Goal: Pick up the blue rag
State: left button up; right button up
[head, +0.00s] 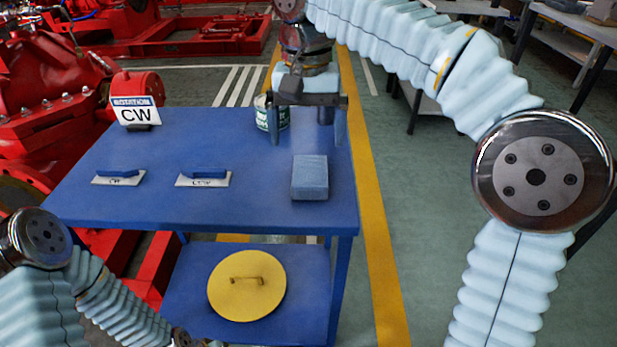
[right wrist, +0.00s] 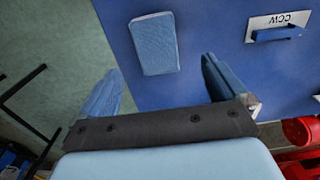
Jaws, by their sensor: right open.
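The blue rag (head: 310,177) is a folded light-blue block lying near the right edge of the blue table (head: 240,205). In the right wrist view the rag (right wrist: 153,44) lies on the tabletop beyond the fingertips, between their lines. My right gripper (head: 305,125) is open and empty above the table's far right part, behind the rag in the head view. In the right wrist view its two fingers (right wrist: 160,80) are spread wide, apart from the rag. My left arm shows at the lower left of the head view, but its gripper jaws cannot be made out.
Two stencil plates with blue handles, one (head: 118,177) and another (head: 204,177), lie left of the rag. A CW sign (head: 137,112) stands at the back left. A can (head: 268,113) stands behind, next to my right gripper. A yellow lid (head: 247,286) lies on the lower shelf.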

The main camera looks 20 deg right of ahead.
aim_at(310, 170)
notch_tip(310, 170, down, 4)
jog(key=shift+r+b, duration=0.25)
jog(key=shift+b, duration=0.05)
jog(key=f, duration=0.1)
jog(key=f+b, duration=0.1)
jog(key=f, duration=0.3)
jog(key=shift+d+f, duration=0.1)
jog(key=shift+d, duration=0.2)
jog(key=shift+c, duration=0.5)
jog(key=c, duration=1)
